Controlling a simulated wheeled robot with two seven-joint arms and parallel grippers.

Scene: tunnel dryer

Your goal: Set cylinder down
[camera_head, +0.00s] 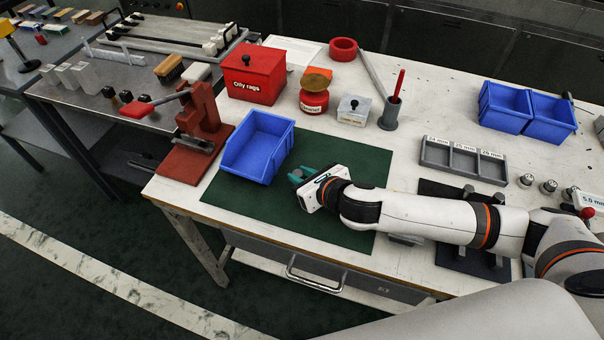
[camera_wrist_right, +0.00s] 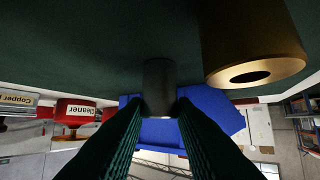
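My right gripper (camera_head: 302,174) is low over the green mat (camera_head: 345,165), just right of the blue bin (camera_head: 258,146). In the right wrist view its dark ribbed fingers (camera_wrist_right: 160,110) are shut on the sides of a dark grey cylinder (camera_wrist_right: 159,80). The cylinder shows against the mat, with the blue bin (camera_wrist_right: 215,105) behind it. I cannot tell whether it touches the mat. The head view does not show the cylinder clearly. My left gripper is not in view.
A brass hollow cylinder (camera_wrist_right: 255,55) is close beside the gripper in the right wrist view. A red vise-like press (camera_head: 200,125), an oily rags box (camera_head: 253,75) and a red cleaner can (camera_head: 314,95) stand around the mat. The mat's lower left is clear.

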